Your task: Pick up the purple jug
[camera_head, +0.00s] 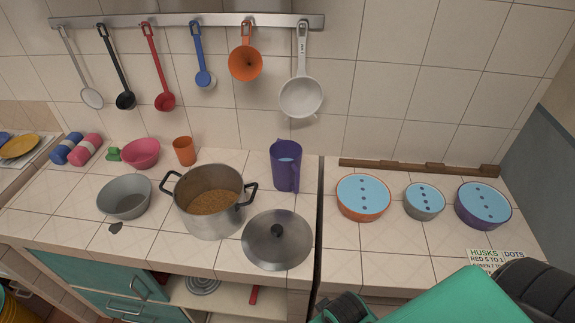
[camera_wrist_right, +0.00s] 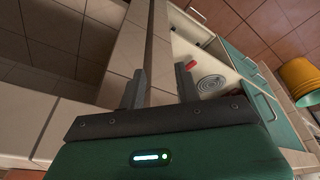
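The purple jug (camera_head: 286,168) stands upright on the tiled counter (camera_head: 350,258), to the right of the big pot and behind the pot lid. My left gripper is not in view.
A steel pot (camera_head: 210,222) of brown grains and a lid (camera_head: 277,250) sit near the jug. An orange cup (camera_head: 184,151) stands behind the pot. Blue-topped round containers (camera_head: 364,212) stand to the right, past a counter gap. Utensils hang from a rail (camera_head: 180,21) above.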

